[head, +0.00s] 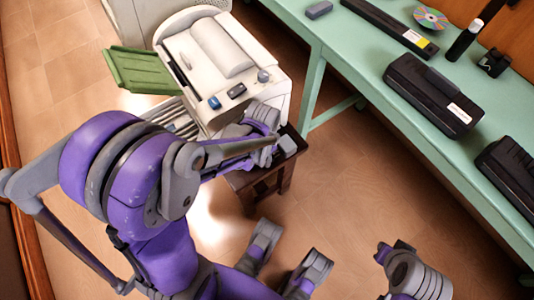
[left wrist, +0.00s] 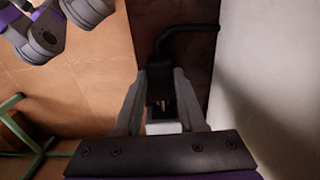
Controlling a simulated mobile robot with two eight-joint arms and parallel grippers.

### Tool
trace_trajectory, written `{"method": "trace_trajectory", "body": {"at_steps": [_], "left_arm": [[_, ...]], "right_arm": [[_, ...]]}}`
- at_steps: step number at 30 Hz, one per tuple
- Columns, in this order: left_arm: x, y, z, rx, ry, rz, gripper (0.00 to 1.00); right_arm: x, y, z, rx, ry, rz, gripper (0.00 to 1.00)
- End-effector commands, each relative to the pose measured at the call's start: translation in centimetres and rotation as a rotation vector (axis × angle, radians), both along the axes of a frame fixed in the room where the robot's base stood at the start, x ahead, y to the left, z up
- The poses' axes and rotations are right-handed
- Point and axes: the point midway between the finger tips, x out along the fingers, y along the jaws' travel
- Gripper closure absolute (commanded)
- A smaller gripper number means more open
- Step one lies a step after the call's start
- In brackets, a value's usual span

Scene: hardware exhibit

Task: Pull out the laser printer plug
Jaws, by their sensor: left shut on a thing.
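The white laser printer (head: 213,58) stands on a small dark wooden stand (head: 283,180). In the left wrist view a black plug (left wrist: 159,80) sits between the fingers of my left gripper (left wrist: 161,100), which is shut on it. Its metal prongs show below its body, in front of a small white block (left wrist: 163,127). I cannot tell whether the prong tips touch the block. A black cable (left wrist: 185,32) bends from the plug to the upper right. In the head view my left gripper (head: 268,145) is at the printer's front right corner, over the stand.
A green table (head: 335,50) runs along the right with black devices (head: 433,95), a disc (head: 431,17) and a bottle (head: 464,42) on it. A green tray (head: 140,72) sticks out from the printer's left. Wooden floor (head: 350,190) between stand and table is clear.

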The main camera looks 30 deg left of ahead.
Motion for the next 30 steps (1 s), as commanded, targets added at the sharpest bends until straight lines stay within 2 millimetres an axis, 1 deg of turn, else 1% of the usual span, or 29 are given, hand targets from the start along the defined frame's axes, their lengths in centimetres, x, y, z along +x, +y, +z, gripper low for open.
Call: {"method": "trace_trajectory", "body": {"at_steps": [1, 2, 6, 14, 17, 20, 27, 30], "left_arm": [[-0.4, 0.2, 0.0, 0.006, 0.011, 0.001, 1.00], [-0.4, 0.2, 0.0, 0.006, 0.011, 0.001, 0.55], [-0.3, 0.1, 0.0, 0.004, 0.008, 0.001, 0.30], [-0.2, 0.1, 0.0, 0.003, 0.006, 0.000, 0.30], [-0.2, 0.1, 0.4, 0.002, 0.006, 0.000, 0.30], [-0.3, 0.1, 1.7, 0.002, 0.006, 0.000, 0.30], [-0.3, 0.1, 6.7, 0.003, 0.005, 0.001, 0.30], [-0.3, 0.1, 8.5, 0.004, 0.006, 0.001, 0.30]], "right_arm": [[0.0, 0.0, 0.0, 0.000, 0.000, 0.000, 1.00], [0.0, 0.0, 0.0, 0.000, 0.000, 0.000, 1.00], [0.0, 0.0, 0.0, 0.000, 0.000, 0.000, 1.00], [0.0, 0.0, 0.0, 0.000, 0.000, 0.000, 1.00], [0.0, 0.0, 0.2, 0.000, -0.001, 0.000, 1.00], [-0.1, 0.0, 0.9, 0.000, -0.003, 0.000, 1.00], [-0.2, 0.0, 3.1, 0.000, -0.011, 0.000, 1.00], [-0.3, 0.0, 3.7, 0.000, -0.013, 0.000, 1.00]]}}
